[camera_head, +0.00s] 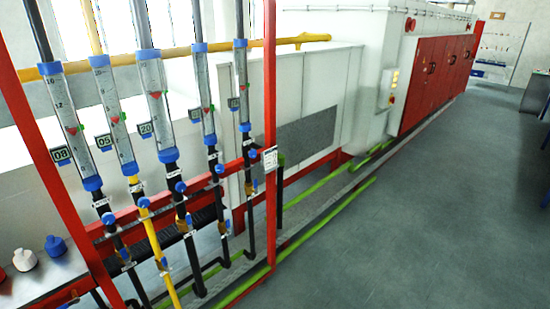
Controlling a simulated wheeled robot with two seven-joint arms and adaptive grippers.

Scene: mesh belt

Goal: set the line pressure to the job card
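Several clear flow tubes with blue end caps stand in a red frame (269,90) at the left. The three nearest are a tube on a black pipe (75,125), a tube on a yellow pipe (113,118) and a tube on a black pipe (156,105). Each holds a red float and carries a dark number tag; these three read 08, 05 and 20. Blue valve knobs (180,187) sit on the pipes below. A small white card (270,158) with unreadable print hangs on the right post. No pressure gauge is clearly identifiable. Neither gripper is in view.
A long white machine (325,70) with red doors (432,69) runs behind the frame. Green pipes (325,208) run low along its base. A ledge at lower left holds a white knob (25,259) and a blue knob (56,246). The grey floor (430,210) at right is clear.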

